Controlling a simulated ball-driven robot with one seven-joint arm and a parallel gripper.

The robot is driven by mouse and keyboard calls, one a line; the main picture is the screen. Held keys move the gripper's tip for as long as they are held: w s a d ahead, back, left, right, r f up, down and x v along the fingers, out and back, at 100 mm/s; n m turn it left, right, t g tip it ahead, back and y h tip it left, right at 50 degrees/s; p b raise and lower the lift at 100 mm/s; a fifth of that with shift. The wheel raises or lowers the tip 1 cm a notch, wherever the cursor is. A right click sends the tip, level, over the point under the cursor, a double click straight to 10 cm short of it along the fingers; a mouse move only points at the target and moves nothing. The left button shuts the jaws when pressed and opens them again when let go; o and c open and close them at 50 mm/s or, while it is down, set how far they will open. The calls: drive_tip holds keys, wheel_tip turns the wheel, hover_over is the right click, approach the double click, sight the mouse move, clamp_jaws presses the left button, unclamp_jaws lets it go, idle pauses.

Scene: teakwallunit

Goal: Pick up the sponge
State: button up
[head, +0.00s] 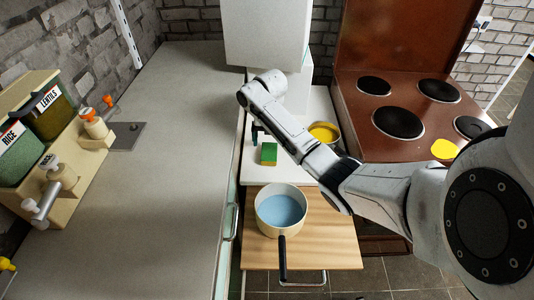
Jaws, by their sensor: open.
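The sponge (269,155), green with a yellow side, stands on the white counter (253,172) near the middle of the head view. My gripper (254,135) shows as small dark fingers just behind and to the left of the sponge, partly hidden by my own arm. It is open, with nothing seen in it. The sponge appears outside the fingers; I cannot tell whether they touch it.
A pot with blue inside (281,211) stands on the wooden board (335,235) in front. A yellow pan (323,132) is right of my forearm. The brown stove (355,125) is at right. Dispensers (50,125) stand at left; the grey worktop (180,150) is mostly clear.

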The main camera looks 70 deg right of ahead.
sight(269, 153)
drive_tip(key=shift+w+d+f, duration=0.1)
drive_tip(key=shift+f, duration=1.75)
drive_tip(key=shift+w+d+f, duration=0.1)
drive_tip(key=shift+f, duration=1.7)
drive_tip(key=c, duration=1)
